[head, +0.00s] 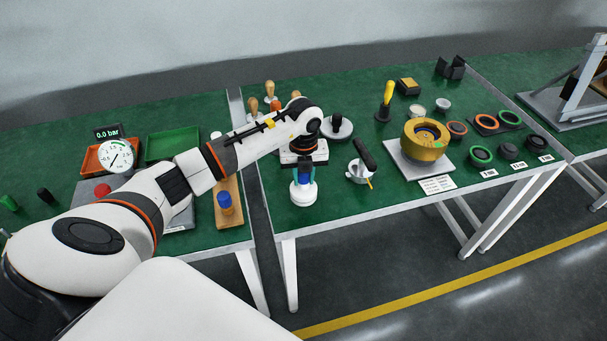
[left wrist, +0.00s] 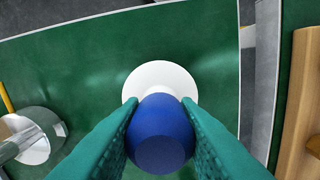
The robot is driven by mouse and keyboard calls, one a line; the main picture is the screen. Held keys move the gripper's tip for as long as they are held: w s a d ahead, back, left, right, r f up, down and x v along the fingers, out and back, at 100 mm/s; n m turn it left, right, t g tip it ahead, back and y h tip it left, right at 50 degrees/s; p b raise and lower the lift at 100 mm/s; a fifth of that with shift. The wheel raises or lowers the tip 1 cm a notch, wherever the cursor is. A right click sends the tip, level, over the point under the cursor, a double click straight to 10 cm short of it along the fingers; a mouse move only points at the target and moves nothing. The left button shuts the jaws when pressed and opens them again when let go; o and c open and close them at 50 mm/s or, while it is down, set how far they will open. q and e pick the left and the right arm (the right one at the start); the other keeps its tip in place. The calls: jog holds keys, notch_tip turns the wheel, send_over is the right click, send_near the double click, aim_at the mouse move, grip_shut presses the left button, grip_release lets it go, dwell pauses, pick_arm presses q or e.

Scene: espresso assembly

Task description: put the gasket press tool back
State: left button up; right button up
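The gasket press tool, with a white round base (head: 303,193) and a blue knob (left wrist: 160,134), is upright near the front left corner of the middle table (head: 330,226). My left gripper (head: 304,170) points straight down over it. In the left wrist view its two teal fingers (left wrist: 160,104) press against the knob from both sides, so it is shut on the tool. I cannot tell whether the base touches the table top. My right gripper is not in view.
Farther right are a brass-coloured group head (head: 425,140) and several rings. The table front is clear.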

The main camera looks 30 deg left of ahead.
pick_arm(q)
jog(key=o, duration=0.4)
jog(key=shift+o, duration=0.2)
jog(key=shift+r, duration=0.3)
notch_tip(320, 180, up, 12)
jog(key=b, duration=0.1)
jog(key=shift+f+b, duration=0.15)
jog(key=shift+b, duration=0.15)
